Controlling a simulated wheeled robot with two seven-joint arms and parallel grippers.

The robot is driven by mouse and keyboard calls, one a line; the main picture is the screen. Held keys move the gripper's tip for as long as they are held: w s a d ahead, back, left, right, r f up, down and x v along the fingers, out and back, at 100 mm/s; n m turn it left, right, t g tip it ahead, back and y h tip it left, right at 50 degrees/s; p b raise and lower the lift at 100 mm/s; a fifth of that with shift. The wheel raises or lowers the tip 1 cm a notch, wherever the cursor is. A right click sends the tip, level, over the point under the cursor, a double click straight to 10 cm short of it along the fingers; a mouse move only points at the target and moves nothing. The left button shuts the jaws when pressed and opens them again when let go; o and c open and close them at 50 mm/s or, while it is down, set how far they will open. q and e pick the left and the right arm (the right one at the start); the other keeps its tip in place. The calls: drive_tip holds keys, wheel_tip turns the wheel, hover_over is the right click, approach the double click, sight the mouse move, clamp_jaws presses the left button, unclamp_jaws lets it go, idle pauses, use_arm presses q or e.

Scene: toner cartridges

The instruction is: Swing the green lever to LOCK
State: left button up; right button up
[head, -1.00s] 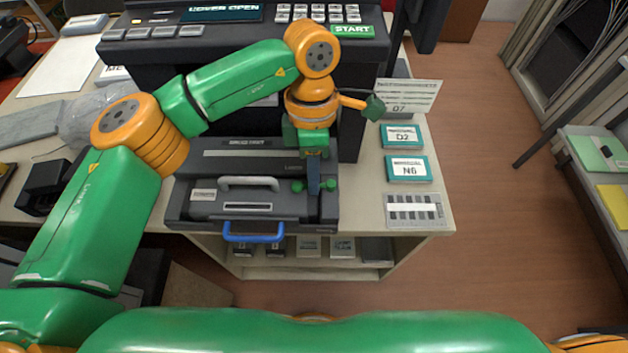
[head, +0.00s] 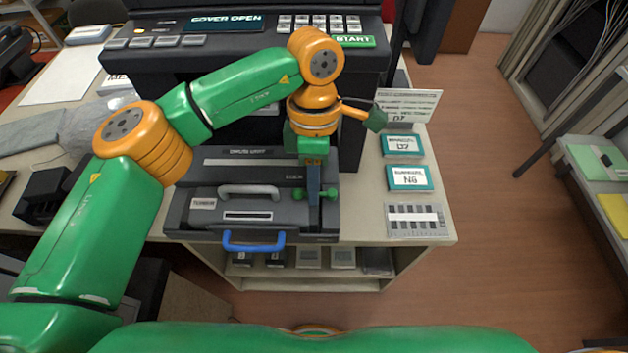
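The green lever (head: 330,194) is on the right part of the dark toner unit, and its two green ends show on either side of my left gripper. My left gripper (head: 314,190) points down over the middle of the lever, its blue-grey fingers seen edge-on. The fingers hide the lever's middle, so whether they grip it, and how far apart they are, cannot be told. The toner unit (head: 180,222) carries a grey handle, a TONER label and a LOCK marking (head: 293,177) just left of the gripper. My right gripper is not in view.
A blue handle (head: 253,246) sticks out at the unit's front. The printer (head: 160,68) stands behind with COVER OPEN on its display. Two teal-edged boxes (head: 425,189) and a striped card (head: 390,232) lie to the right on the table.

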use_arm(q)
wheel_tip(320, 180, up, 7)
drive_tip(key=w, duration=0.1)
drive_tip(key=shift+w, duration=0.15)
idle(0.4)
